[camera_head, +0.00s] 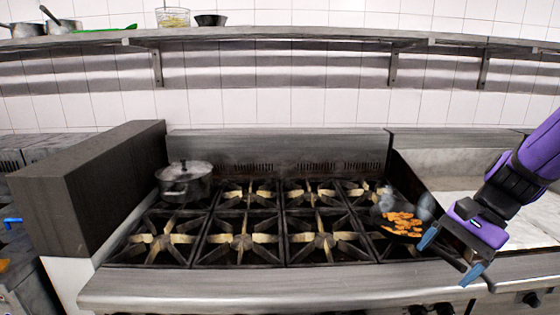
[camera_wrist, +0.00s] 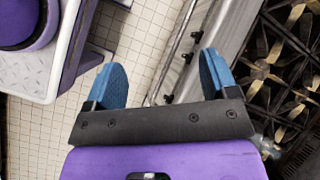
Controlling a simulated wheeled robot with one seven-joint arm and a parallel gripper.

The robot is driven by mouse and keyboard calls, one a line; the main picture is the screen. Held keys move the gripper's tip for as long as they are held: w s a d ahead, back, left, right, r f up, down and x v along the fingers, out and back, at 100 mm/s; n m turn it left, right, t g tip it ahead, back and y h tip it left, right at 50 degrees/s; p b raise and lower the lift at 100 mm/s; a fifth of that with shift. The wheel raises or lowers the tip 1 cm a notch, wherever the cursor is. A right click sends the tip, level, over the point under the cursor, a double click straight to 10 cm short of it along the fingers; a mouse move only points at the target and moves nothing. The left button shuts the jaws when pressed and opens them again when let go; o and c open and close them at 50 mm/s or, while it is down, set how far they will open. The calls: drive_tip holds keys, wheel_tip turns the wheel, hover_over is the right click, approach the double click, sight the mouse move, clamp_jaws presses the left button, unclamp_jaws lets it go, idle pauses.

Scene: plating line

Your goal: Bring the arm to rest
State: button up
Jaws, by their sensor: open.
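My arm is purple and black and comes in from the right edge of the head view. My gripper (camera_head: 451,256) has two blue fingers spread apart with nothing between them. It hangs at the front right of the stove, close to the handle of a dark pan (camera_head: 424,240). I cannot tell whether a finger touches that handle. In the wrist view my gripper (camera_wrist: 162,82) is also open and empty, with the tiled floor and the stove's front edge beyond it.
The stove (camera_head: 240,292) has several burners. Orange food (camera_head: 402,223) lies in the pan, with smoke above. A lidded pot (camera_head: 185,180) stands at the back left. A wall shelf (camera_head: 280,35) holds pots and a basket (camera_head: 173,17). A steel surface (camera_head: 450,170) is at right.

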drive_tip(key=s+r+n+t+h, duration=0.6)
drive_tip(key=s+r+n, duration=0.4)
drive_tip(key=r, duration=0.3)
drive_tip(key=shift+d+r+t+h, duration=0.25)
drive_tip(key=shift+d+t+h, duration=0.05)
drive_tip(key=shift+d+h, duration=0.15)
